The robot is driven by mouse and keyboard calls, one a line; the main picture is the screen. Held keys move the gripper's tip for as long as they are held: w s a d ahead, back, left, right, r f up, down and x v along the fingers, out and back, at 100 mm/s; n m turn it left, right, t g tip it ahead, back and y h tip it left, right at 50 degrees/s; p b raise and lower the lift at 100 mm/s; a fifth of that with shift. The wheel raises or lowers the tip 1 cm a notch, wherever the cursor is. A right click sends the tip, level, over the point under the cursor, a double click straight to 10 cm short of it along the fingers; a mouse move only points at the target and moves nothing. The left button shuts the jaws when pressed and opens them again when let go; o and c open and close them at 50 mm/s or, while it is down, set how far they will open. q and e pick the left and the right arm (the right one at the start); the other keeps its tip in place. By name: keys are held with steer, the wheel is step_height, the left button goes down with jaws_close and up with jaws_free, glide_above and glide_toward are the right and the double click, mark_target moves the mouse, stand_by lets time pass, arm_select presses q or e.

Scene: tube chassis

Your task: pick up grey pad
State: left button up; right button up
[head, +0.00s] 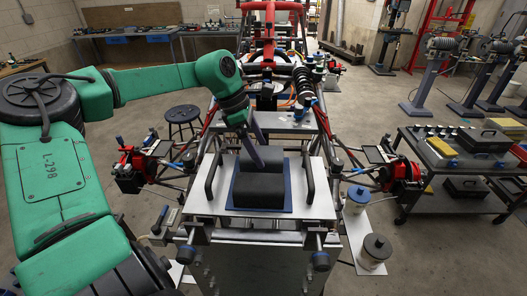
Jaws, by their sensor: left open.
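The grey pad (258,190) is a dark, blocky piece with a raised rear part, resting on a blue mat (228,205) on a silver plate. My left gripper (258,160) comes down from the upper left over the rear part of the pad, and its dark finger overlaps it in the head view. The gripper is open. I cannot tell whether it touches the pad. The finger hides a little of the pad's rear. My right gripper is not in view.
The silver plate (205,207) has black handles left (213,177) and right (308,180). The tube chassis (268,65) stands behind. Canisters (375,250) stand at the right, a cart (450,165) farther right. A stool (182,117) is at the left.

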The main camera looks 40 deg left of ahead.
arm_select(q)
steer(key=shift+x, duration=1.2)
steer(key=shift+s+d+f, duration=0.15)
steer(key=shift+s, duration=0.05)
steer(key=shift+w+f, duration=0.1)
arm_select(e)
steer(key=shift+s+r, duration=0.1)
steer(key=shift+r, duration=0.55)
arm_select(q)
steer(key=shift+f, duration=0.15)
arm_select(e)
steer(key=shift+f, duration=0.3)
arm_select(q)
steer(key=c, duration=1.1)
steer(key=shift+o, duration=0.2)
